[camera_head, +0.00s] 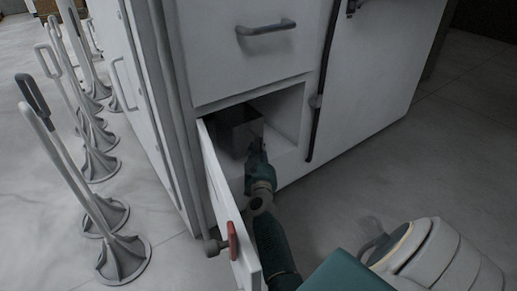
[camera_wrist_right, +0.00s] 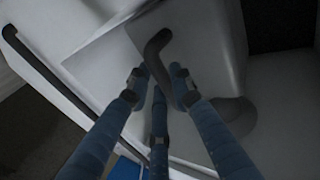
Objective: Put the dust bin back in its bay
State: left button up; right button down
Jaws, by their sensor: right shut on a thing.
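The dust bin (camera_head: 241,129) is a grey box inside the open low bay (camera_head: 289,110) of the white cabinet. My right gripper (camera_head: 258,150) is at the bay mouth, at the bin's near side. In the right wrist view its fingers (camera_wrist_right: 158,76) are closed around a dark bent handle (camera_wrist_right: 157,44) on the bin's pale face. The bin's far part and base are hidden in shadow and behind my gripper. How far it sits from the bay's back wall I cannot tell. My left gripper is not in view.
The bay's white door (camera_head: 220,190) stands open on the left, with a red-handled latch (camera_head: 233,240) near my right arm. A closed drawer with a grey handle (camera_head: 266,28) is above. Several grey stands (camera_head: 122,259) line the floor at left. Floor at right is clear.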

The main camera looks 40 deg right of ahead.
jog(key=shift+f, duration=0.2)
dwell(0.3)
jog(key=c, duration=1.5)
grip_release()
jog(key=shift+o, duration=0.2)
jog(key=shift+f, duration=0.15)
jog(key=shift+r, duration=0.25)
jog(key=shift+s+r+p, duration=0.25)
jog(key=shift+r+p, duration=0.15)
jog(key=shift+r, duration=0.1)
jog(key=shift+s+r+p, duration=0.2)
jog(key=shift+r+p, duration=0.2)
jog(key=shift+r, duration=0.1)
jog(key=s+a+r+p, duration=0.1)
jog(key=s+a+p, duration=0.2)
jog(key=s+p, duration=0.7)
jog(key=s, duration=1.9)
jog(key=shift+a+r, duration=0.15)
